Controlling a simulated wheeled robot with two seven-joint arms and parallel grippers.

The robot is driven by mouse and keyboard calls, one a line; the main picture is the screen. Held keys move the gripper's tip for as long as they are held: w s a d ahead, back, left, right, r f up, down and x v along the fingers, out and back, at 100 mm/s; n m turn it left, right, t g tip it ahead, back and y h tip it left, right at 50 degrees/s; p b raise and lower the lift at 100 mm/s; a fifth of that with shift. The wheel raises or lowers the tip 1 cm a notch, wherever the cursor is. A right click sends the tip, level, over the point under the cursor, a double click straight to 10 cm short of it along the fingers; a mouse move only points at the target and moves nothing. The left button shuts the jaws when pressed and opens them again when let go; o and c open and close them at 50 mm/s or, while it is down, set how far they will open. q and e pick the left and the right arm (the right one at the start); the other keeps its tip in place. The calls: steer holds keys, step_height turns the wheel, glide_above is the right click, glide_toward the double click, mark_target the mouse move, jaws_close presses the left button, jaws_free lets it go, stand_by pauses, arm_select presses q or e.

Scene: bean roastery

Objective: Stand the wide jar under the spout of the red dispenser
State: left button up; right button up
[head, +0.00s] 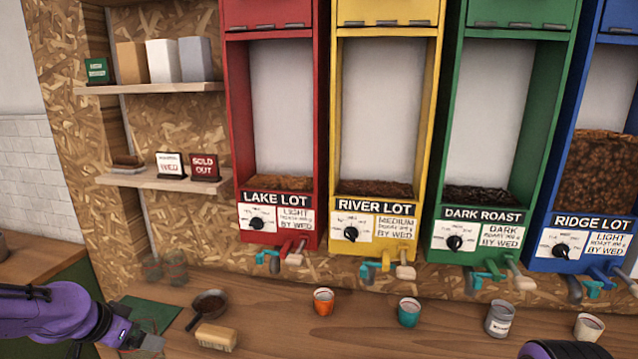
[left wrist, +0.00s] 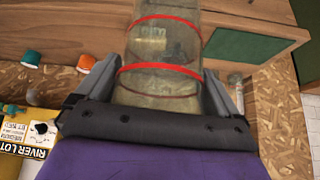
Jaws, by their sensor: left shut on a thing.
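The red dispenser (head: 321,120), labelled LAKE LOT, stands leftmost in the row in the head view. Its spout (head: 286,247) sticks out below its front, with a grey-teal fitting and a pale handle beside it. My left gripper (head: 150,343) is at the lower left, left of and nearer than the red dispenser. In the left wrist view it is shut on a clear glass jar with red bands (left wrist: 160,82), which lies between its two fingers. The jar shows only faintly in the head view. Only part of my right arm shows at the bottom right; its gripper is out of view.
Yellow (head: 335,110), green (head: 446,130) and blue dispensers stand rightward. On the counter are a dark pan (head: 208,302), a tan block (head: 216,337), an orange cup (head: 323,301), a teal cup (head: 409,312) and a faint glass vessel (head: 165,270). The counter below the red spout looks clear.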

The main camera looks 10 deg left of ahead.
arm_select(q)
steer(key=w+d+f+n+y+b, duration=0.1)
steer(key=w+d+n+b, duration=0.15)
steer(key=d, duration=0.35)
steer(key=w+d+f+n+y+b, duration=0.1)
steer(key=d+b, duration=0.2)
steer(key=d, duration=0.3)
steer(key=s+d+f+b, duration=0.2)
steer(key=d+f+b, duration=0.2)
steer(key=d+f, duration=0.2)
steer(key=s+d+f+m+b, duration=0.1)
steer(key=s+d+f+b, duration=0.1)
steer(key=d+f+b, duration=0.3)
step_height(320, 180, down, 4)
steer(key=shift+s+d+h, duration=0.25)
steer(key=shift+d+h, duration=0.15)
steer(key=shift+d, duration=0.15)
arm_select(e)
step_height(320, 180, down, 15)
steer(key=shift+w+r, duration=0.15)
steer(key=shift+w, duration=0.25)
